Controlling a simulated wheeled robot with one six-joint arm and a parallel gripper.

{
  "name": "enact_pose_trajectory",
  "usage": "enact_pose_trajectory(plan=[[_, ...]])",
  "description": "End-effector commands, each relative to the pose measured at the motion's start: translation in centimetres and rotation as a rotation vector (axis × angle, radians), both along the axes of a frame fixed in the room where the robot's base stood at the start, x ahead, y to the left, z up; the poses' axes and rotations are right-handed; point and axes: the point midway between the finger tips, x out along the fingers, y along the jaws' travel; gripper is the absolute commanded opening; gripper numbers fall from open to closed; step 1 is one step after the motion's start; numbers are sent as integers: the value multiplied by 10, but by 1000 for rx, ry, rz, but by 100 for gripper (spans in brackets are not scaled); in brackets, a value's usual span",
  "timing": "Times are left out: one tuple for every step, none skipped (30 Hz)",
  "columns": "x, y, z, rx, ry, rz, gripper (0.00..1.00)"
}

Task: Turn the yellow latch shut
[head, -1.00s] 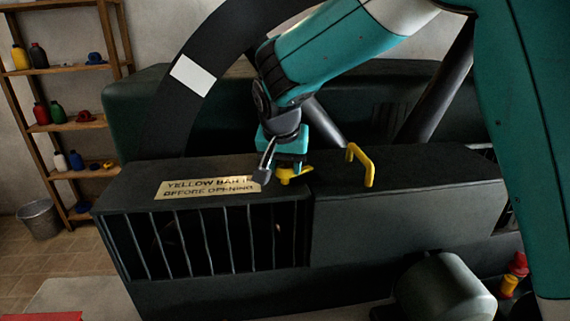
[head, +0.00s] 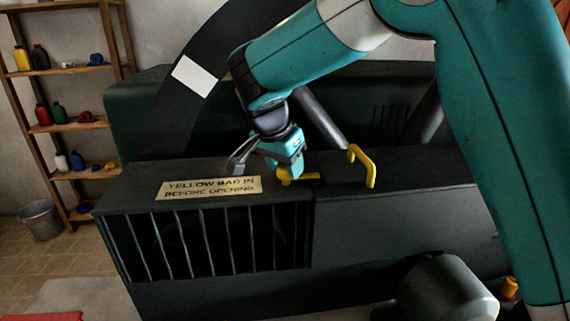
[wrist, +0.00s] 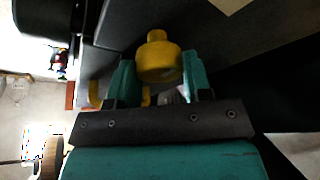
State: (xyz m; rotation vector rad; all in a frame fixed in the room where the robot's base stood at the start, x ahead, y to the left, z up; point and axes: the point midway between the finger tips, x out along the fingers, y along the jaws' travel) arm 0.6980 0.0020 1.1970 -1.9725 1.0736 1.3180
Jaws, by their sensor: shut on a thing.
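The yellow latch (head: 284,178) is on top of the dark machine housing, near the seam between its slatted left part and its plain right part. It points roughly rightward along the top, toward the seam. My gripper (head: 288,172) reaches down from above and is shut on the latch. In the wrist view the latch's round yellow knob (wrist: 158,58) sits between the two teal fingers (wrist: 160,76). My fingers and wrist hide part of the latch in the head view.
A yellow handle (head: 368,168) stands up on the lid just right of my gripper. A sign (head: 208,188) left of the latch reads "YELLOW BAR IN BEFORE OPENING". A dark motor-like cylinder (head: 440,290) is at the front right. Shelves (head: 85,125) and a bucket (head: 40,220) stand at left.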

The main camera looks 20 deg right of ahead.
Motion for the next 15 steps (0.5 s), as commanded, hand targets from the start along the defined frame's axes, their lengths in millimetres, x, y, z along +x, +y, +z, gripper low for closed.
enact_pose_trajectory(plan=[[1, 0, 1, 1, -3, -3, 22], [1, 0, 1, 1, -3, -3, 22], [1, 0, 1, 1, -3, -3, 22], [1, 0, 1, 1, -3, -3, 22], [1, 0, 1, 1, -3, -2, 22], [1, 0, 1, 1, -3, -2, 22], [1, 0, 1, 1, -3, -2, 22], [1, 0, 1, 1, -3, -2, 22], [1, 0, 1, 1, -3, -2, 48], [1, 0, 1, 1, -4, -2, 55], [1, 0, 1, 1, -3, -2, 62], [1, 0, 1, 1, -3, -1, 71], [0, 0, 1, 1, -3, -1, 71], [0, 0, 1, 1, -3, -1, 71], [0, 0, 1, 1, -3, -1, 71]])
